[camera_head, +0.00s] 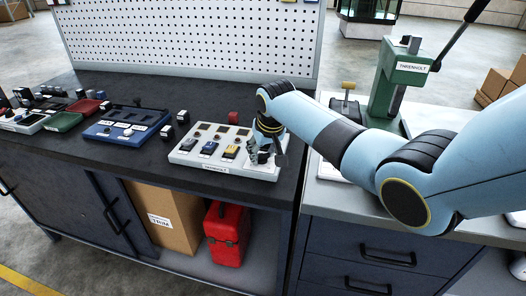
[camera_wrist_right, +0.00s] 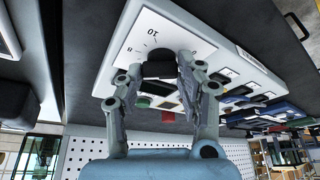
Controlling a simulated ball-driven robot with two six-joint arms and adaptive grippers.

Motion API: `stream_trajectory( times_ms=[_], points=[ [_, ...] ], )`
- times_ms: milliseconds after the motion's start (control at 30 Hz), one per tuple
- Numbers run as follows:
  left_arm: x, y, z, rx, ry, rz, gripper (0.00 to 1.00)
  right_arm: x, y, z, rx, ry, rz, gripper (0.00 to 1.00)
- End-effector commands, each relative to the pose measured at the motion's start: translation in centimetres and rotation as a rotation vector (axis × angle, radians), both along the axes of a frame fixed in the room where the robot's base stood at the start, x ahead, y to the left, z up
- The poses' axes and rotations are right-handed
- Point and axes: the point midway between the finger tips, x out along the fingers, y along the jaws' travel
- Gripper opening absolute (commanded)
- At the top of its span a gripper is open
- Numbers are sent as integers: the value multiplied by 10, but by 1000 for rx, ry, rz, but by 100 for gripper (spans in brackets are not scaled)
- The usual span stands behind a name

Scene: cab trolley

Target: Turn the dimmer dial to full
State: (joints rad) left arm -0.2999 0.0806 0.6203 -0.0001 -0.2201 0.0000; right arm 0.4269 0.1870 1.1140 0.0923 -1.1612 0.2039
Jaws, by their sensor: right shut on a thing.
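The dimmer dial (camera_wrist_right: 158,66) is a black knob on the pale control panel (camera_head: 185,153), which lies on the dark bench. In the right wrist view a printed scale with the marks 8 and 10 shows beside the dial. My right gripper (camera_wrist_right: 159,76) has a finger on each side of the dial and is shut on it. In the head view my right gripper (camera_head: 264,158) reaches down to the panel's right end and hides the dial. The dial's pointer cannot be made out. My left gripper is in neither view.
A blue tray (camera_head: 125,129), a green tray (camera_head: 62,122) and small dark blocks lie to the left. A white pegboard (camera_head: 190,40) rises behind. A green press (camera_head: 398,80) stands on the right bench.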

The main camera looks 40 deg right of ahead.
Motion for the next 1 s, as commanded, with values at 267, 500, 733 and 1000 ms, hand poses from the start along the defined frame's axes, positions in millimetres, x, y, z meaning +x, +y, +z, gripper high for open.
stream_trajectory(
  times_ms=[267, 500, 733, 1000],
  points=[
    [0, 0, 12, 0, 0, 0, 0, 1, 2, 2, 0, 1, -157, 4],
    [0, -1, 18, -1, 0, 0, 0, 1, 3, 2, 1, -1, -377, 4],
    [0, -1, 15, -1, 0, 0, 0, 2, 3, 0, -1, -1, -595, 4],
    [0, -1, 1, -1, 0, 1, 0, 3, 4, -2, 0, -1, -854, 4]
  ],
)
